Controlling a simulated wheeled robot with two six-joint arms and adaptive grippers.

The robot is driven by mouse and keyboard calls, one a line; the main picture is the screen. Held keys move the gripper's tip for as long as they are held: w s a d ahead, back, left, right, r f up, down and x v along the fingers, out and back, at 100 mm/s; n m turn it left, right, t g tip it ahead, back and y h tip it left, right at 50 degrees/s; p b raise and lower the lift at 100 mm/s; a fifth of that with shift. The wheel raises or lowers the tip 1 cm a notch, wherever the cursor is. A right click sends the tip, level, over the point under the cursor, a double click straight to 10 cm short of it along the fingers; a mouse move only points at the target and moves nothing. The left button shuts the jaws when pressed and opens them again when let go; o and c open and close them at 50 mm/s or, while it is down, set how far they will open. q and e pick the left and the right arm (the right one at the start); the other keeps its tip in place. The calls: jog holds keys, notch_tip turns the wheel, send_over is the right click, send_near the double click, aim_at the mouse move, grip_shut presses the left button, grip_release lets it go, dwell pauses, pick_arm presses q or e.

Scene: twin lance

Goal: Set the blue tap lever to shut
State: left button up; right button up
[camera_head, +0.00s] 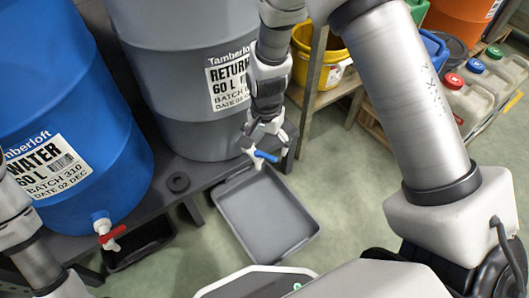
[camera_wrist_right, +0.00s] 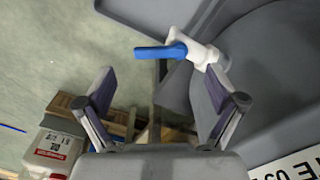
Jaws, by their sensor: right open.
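The blue tap lever (camera_head: 266,156) sits on a white tap (camera_head: 258,164) low on the grey barrel (camera_head: 190,60) labelled as returns. In the right wrist view the blue lever (camera_wrist_right: 160,52) points left from the white tap body (camera_wrist_right: 203,54), sideways to the spout. My right gripper (camera_head: 264,130) is just above the tap in the head view. In the wrist view its two fingers (camera_wrist_right: 160,75) are spread, with the lever beyond the tips, roughly between them, and nothing held. My left arm shows at the left edge, but its gripper is out of frame.
A blue water barrel (camera_head: 60,100) has a tap with a red lever (camera_head: 111,235). A grey tray (camera_head: 265,215) lies on the floor below the blue-lever tap. A wooden shelf (camera_head: 318,90) with a yellow bucket (camera_head: 330,65) stands right of the grey barrel.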

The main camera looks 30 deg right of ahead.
aim_at(266, 155)
notch_tip(266, 155, down, 4)
jog(key=shift+r+b, duration=0.1)
jog(key=shift+b, duration=0.55)
pick_arm(q)
notch_tip(266, 155, down, 2)
pick_arm(e)
jog(key=c, duration=1.2)
jog(key=shift+o, duration=0.2)
pick_arm(q)
jog(key=shift+r, duration=0.15)
pick_arm(e)
jog(key=shift+r, duration=0.1)
